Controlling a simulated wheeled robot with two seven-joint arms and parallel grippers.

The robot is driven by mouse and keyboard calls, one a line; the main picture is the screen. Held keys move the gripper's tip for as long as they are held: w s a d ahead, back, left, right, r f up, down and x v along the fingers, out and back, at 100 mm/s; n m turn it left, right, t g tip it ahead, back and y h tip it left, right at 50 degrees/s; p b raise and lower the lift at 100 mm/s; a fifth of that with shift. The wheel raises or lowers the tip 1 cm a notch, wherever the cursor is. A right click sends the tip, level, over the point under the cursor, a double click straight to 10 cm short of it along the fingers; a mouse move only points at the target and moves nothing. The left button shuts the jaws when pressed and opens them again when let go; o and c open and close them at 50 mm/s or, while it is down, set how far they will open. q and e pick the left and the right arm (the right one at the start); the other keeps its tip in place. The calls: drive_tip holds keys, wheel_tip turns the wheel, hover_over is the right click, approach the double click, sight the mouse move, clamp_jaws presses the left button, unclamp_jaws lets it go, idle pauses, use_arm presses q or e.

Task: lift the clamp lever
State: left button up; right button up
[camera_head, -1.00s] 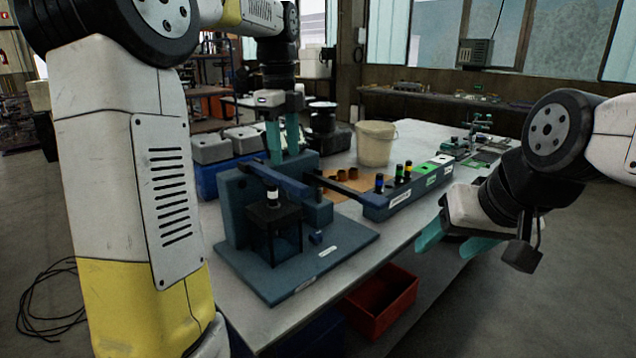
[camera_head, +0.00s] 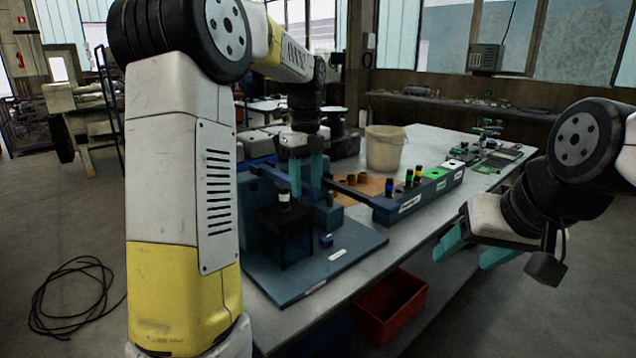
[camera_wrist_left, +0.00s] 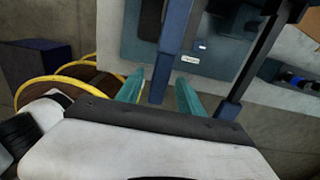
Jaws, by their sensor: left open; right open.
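The blue clamp fixture (camera_head: 250,215) stands on a blue base plate (camera_head: 345,252) near the front of the bench, with a dark block and a white-topped cylinder (camera_head: 284,197) on it. My left gripper (camera_head: 306,188) is open and points down over the fixture. In the left wrist view a long blue bar (camera_wrist_left: 174,50), apparently the clamp lever, ends between the two open teal fingers (camera_wrist_left: 158,86); I cannot tell whether they touch it. In the head view the fingers partly hide the lever. My right gripper (camera_head: 470,252) is open and empty, beside the bench's right edge.
A dark bar with a blue end (camera_wrist_left: 229,109) runs beside the lever. A labelled blue rack (camera_head: 412,200) with small coloured parts stands to the right. A cream bucket (camera_head: 385,148) is behind it. A red bin (camera_head: 392,308) sits below the bench edge.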

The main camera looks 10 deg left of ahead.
use_arm(q)
clamp_jaws()
idle(1.4)
